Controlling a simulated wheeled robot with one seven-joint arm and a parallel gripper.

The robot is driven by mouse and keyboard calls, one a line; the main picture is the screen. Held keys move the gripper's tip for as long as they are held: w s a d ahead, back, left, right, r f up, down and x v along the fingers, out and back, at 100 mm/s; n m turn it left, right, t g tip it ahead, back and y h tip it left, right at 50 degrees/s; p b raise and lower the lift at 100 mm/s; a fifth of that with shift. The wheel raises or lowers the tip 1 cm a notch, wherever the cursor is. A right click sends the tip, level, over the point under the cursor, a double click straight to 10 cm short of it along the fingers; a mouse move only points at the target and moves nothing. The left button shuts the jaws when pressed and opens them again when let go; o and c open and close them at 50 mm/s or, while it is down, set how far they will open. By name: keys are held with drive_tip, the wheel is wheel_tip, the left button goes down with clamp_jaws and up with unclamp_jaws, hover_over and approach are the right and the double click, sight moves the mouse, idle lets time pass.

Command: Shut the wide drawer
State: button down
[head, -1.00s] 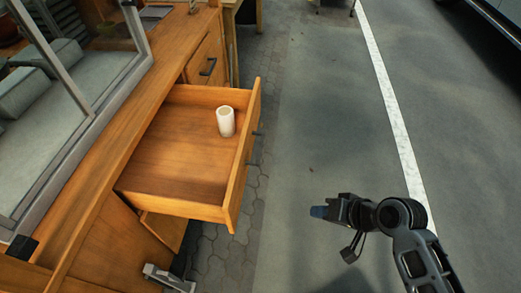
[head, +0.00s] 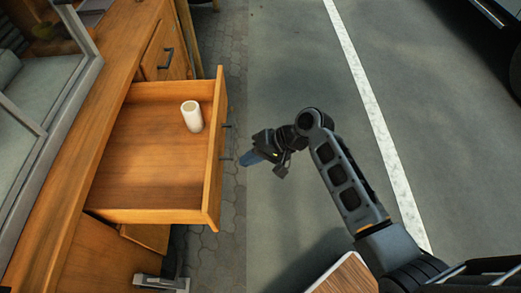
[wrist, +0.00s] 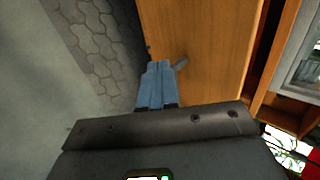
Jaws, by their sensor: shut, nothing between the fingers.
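The wide drawer (head: 150,165) is pulled well out of the wooden cabinet in the head view. A white cylinder (head: 192,116) stands inside it, towards the front. The drawer's front panel (head: 216,165) has dark handles on its outer face. My gripper (head: 250,157) is to the right of that panel, with its blue fingers pointing at it. In the wrist view the blue fingers (wrist: 154,85) are together and empty, in front of the wooden panel (wrist: 200,45), close to a grey handle (wrist: 181,62). I cannot tell whether they touch the panel.
A smaller closed drawer (head: 165,52) with a dark handle is behind the wide one. Paving and open asphalt (head: 300,60) lie to the right.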

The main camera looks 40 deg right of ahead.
sight(219, 165)
drive_tip(key=shift+w+a+f+p, duration=0.1)
drive_tip(key=shift+w+a+f, duration=0.15)
drive_tip(key=shift+w+a, duration=0.4)
drive_tip(key=shift+w+a+f+p, duration=0.1)
drive_tip(key=shift+w+a+f, duration=0.25)
drive_tip(key=shift+a, duration=0.55)
drive_tip(key=shift+w+a+f+p, duration=0.1)
drive_tip(key=shift+w+a+f, duration=0.05)
drive_tip(key=shift+w+a, duration=0.55)
drive_tip(key=shift+a, duration=0.1)
drive_tip(key=shift+w+a, duration=0.3)
drive_tip(key=shift+a, duration=0.15)
drive_tip(key=w+a+b, duration=0.1)
drive_tip(key=w+a, duration=0.4)
drive_tip(key=a, duration=0.2)
drive_tip(key=w+a+b, duration=0.2)
drive_tip(key=w+a, duration=0.3)
drive_tip(key=a, duration=0.2)
drive_tip(key=w+a+b, duration=0.2)
drive_tip(key=w+a, duration=0.3)
drive_tip(key=a, duration=0.1)
drive_tip(key=shift+a+f, duration=0.1)
drive_tip(key=shift+a, duration=0.3)
drive_tip(key=shift+w+a+r+b, duration=0.2)
drive_tip(key=shift+w+a+b, duration=0.15)
drive_tip(key=shift+a+b, duration=0.1)
drive_tip(key=shift+a+r, duration=0.1)
drive_tip(key=shift+a, duration=0.05)
